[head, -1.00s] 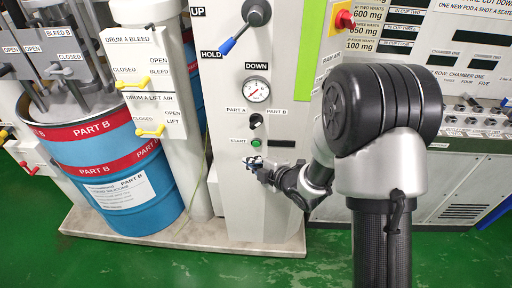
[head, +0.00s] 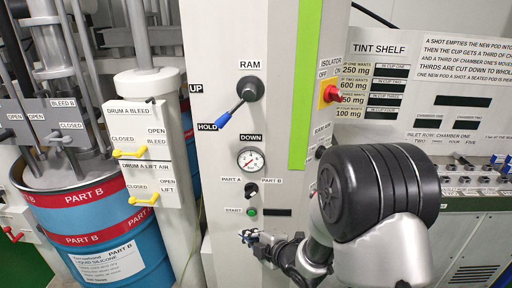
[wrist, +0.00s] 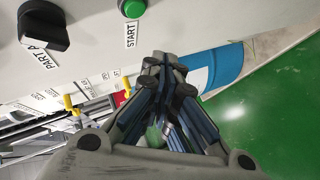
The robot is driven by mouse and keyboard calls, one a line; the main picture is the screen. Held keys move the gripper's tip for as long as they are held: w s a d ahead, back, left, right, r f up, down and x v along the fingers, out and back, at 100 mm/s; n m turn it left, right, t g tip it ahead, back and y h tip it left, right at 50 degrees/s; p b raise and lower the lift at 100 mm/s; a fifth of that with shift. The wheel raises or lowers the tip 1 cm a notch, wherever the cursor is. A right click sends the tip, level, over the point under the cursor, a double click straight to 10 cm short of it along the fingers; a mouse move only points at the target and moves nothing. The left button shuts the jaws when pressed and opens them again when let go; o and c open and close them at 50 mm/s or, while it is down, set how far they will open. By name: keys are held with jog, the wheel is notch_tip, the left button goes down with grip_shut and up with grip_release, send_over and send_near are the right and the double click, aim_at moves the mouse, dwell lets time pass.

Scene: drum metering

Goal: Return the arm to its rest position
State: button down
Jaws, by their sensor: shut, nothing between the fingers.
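My gripper (head: 250,237) is shut and empty in front of the ram cabinet (head: 230,150), just below the green start button (head: 252,212). In the wrist view my gripper (wrist: 165,62) shows with its fingers together. The start button (wrist: 132,8) and the black part selector knob (wrist: 43,25) are on the panel beyond the fingers. My arm reaches in from the lower right in the head view. I cannot tell whether the fingertips touch the panel.
The blue Part B drum (head: 115,235) stands at the left with yellow valve handles (head: 130,153) beside it. The ram lever (head: 235,112) and red isolator (head: 331,93) stick out above. The tint shelf (head: 440,100) is at the right. Green floor (wrist: 250,120) is open.

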jog(key=s+d+r+m+g+h, duration=0.1)
jog(key=s+d+r+m+h, duration=0.35)
jog(key=d+r, duration=0.25)
jog(key=s+d+r+m+h, duration=0.3)
jog(key=d+r+m, duration=0.3)
jog(key=d, duration=0.1)
jog(key=s+d+r+m+g, duration=0.1)
jog(key=s+m, duration=0.4)
jog(key=s, duration=0.7)
jog(key=s+d+r+m+g, duration=0.2)
jog(key=s+m, duration=0.4)
jog(key=s, duration=0.6)
jog(key=shift+r+g, duration=0.55)
jog(key=shift+g, duration=0.25)
jog(key=shift+s, duration=0.1)
